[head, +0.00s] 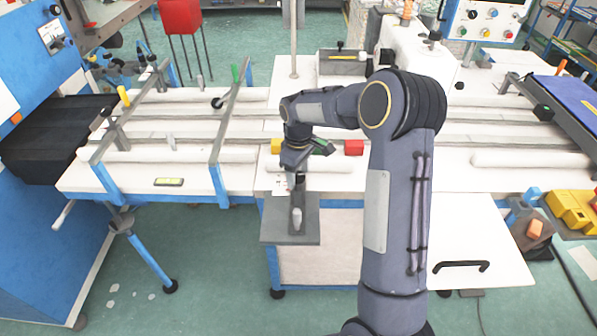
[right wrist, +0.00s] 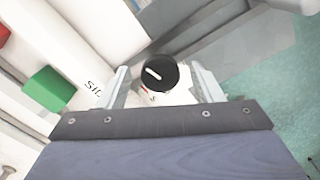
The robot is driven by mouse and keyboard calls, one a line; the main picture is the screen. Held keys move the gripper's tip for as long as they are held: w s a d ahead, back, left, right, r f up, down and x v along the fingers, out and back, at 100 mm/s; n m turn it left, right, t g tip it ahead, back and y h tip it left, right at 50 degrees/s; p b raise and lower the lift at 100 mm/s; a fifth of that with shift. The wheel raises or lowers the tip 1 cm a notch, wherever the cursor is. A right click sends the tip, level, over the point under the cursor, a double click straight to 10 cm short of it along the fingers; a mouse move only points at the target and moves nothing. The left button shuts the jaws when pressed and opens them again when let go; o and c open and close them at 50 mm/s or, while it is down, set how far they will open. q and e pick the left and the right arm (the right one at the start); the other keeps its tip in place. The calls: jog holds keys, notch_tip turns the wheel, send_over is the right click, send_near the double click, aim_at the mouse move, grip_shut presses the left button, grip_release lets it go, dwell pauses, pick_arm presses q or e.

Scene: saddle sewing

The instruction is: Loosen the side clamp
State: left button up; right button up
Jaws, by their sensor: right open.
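A round black knob (right wrist: 158,75) with a white line across its top sits on a white plate, beside partly hidden lettering that begins "SID". My right gripper (right wrist: 160,85) is open, with one finger on each side of the knob; I cannot tell if either finger touches it. In the head view my right gripper (head: 296,172) points down at the front edge of the white table, just behind a grey shelf. The knob is hidden there by the gripper and wrist. My left gripper is not in view.
The grey shelf (head: 275,230) juts out at the table front with a small upright piece on it. A green block (right wrist: 48,88) lies left of the gripper. A red block (head: 354,147) and a yellow block (head: 277,146) stand on the table near my wrist.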

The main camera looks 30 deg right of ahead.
aim_at(299, 175)
jog(key=shift+r+b, duration=0.35)
jog(key=shift+r, duration=3.55)
